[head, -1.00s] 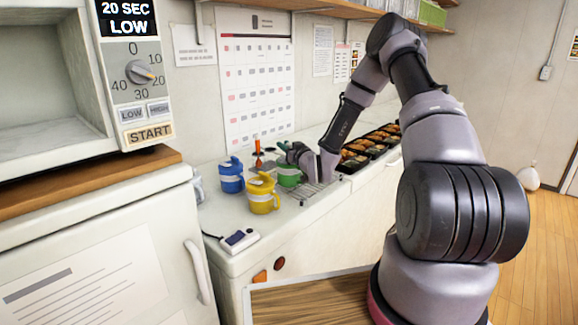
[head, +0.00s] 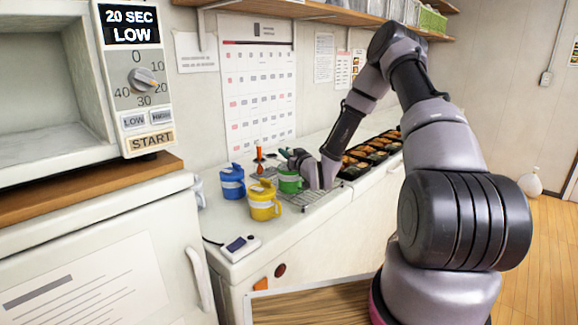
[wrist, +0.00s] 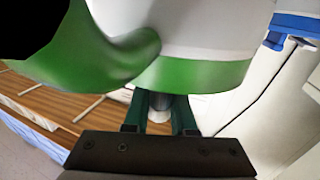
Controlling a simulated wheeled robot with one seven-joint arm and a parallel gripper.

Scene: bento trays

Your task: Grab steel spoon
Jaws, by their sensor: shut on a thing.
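My gripper (wrist: 159,108) has two dark green fingers, drawn close around a narrow grey, metallic-looking piece (wrist: 160,103) that looks like the steel spoon's handle. The rest of the spoon is hidden. A green and white mug (wrist: 205,72) fills the upper part of the wrist view, very close in front of the fingers. In the head view this green mug (head: 289,182) stands on the counter, with my gripper (head: 284,153) just behind and above it. The spoon is too small or hidden to make out there.
A blue mug (head: 232,183) and a yellow mug (head: 263,203) stand left of the green one. A wire rack (head: 325,199) and black food trays (head: 352,172) lie to the right. A white device (head: 239,247) sits at the front.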

